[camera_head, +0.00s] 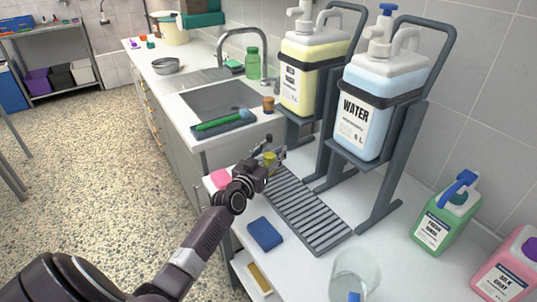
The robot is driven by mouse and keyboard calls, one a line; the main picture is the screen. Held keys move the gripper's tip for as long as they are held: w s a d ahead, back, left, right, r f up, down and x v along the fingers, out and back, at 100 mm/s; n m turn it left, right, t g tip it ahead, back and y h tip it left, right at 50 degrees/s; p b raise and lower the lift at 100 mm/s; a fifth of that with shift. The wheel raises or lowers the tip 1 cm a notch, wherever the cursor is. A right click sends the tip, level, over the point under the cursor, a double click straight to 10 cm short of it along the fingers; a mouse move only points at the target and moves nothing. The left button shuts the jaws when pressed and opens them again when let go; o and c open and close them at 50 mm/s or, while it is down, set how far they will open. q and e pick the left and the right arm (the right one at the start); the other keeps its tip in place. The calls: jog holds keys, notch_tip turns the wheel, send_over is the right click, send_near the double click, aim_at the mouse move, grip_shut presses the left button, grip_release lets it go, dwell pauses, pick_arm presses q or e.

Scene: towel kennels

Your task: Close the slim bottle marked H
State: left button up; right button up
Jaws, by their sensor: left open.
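My left gripper (274,156) is open at the near end of the sink counter, beside the back end of the drain grate. A small yellow-green thing (270,159) shows at its fingers. It is partly hidden by the gripper, and I cannot tell whether it is the slim bottle or its cap, or whether the fingers touch it. No letter H is readable anywhere. My right gripper is not in view.
A slatted drain grate (308,212) lies below stands holding a yellow jug (312,75) and a WATER jug (366,122). A blue sponge (265,234), clear beaker (355,272), green jug (446,220) and pink jug (510,268) are nearer. A sink (215,98) lies behind.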

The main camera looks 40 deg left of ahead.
pick_arm(q)
jog(key=s+d, duration=0.1)
jog(key=s, duration=1.1)
jog(key=shift+d+r, duration=0.15)
jog(key=shift+d, duration=0.15)
